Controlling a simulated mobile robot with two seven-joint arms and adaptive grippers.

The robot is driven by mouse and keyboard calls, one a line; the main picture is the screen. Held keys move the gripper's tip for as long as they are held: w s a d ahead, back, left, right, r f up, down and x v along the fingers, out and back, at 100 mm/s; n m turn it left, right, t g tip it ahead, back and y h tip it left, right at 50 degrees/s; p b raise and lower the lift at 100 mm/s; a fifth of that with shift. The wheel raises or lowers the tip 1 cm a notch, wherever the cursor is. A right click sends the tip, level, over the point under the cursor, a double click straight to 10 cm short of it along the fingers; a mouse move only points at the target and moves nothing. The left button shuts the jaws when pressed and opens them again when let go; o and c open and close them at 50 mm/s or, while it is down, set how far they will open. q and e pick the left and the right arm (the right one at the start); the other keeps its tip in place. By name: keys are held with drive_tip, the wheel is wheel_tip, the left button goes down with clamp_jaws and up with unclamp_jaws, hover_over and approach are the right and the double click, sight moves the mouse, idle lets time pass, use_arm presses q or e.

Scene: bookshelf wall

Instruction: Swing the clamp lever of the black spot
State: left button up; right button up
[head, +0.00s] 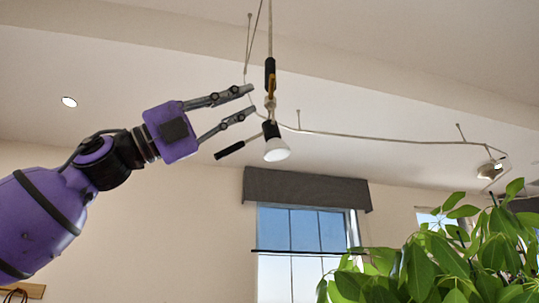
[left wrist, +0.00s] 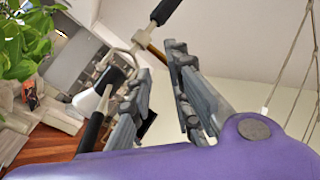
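The black spot (head: 271,130) hangs from a rod, its white lamp face (head: 277,151) pointing down. It also shows in the left wrist view (left wrist: 109,78). A small orange-brown lever (head: 271,86) sits on the joint above it; in the left wrist view this lever (left wrist: 150,45) lies near the fingertips. A bar with a black grip (head: 230,150) sticks out to the lower left of the spot. My left gripper (head: 252,101) is open and empty, its fingertips just left of the joint. Contact cannot be told. My right gripper is not in view.
A black sleeve (head: 270,70) covers the rod above the joint. A thin ceiling rail (head: 390,141) runs right to another lamp (head: 490,170). A leafy plant (head: 440,262) fills the lower right.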

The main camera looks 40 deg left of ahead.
sight(272, 85)
use_arm(q)
drive_tip(key=shift+w+d+r+n+g+h, duration=0.15)
drive_tip(key=shift+d+r+n, duration=0.1)
drive_tip(key=shift+n, duration=0.9)
drive_tip(key=shift+w+d+r+n+g+h, duration=0.1)
drive_tip(key=shift+d+r+n+g, duration=0.15)
drive_tip(key=shift+n, duration=0.85)
drive_tip(key=shift+w+d+r+n+g+h, duration=0.15)
drive_tip(key=shift+d+n, duration=0.15)
drive_tip(key=shift+n, duration=0.85)
drive_tip(key=b+x, duration=0.1)
drive_tip(key=x, duration=0.2)
drive_tip(key=shift+w+d+r, duration=0.1)
drive_tip(key=shift+d+r, duration=0.05)
drive_tip(key=shift+d, duration=0.15)
drive_tip(key=shift+x, duration=1.05)
drive_tip(key=shift+r, duration=0.15)
clamp_jaws()
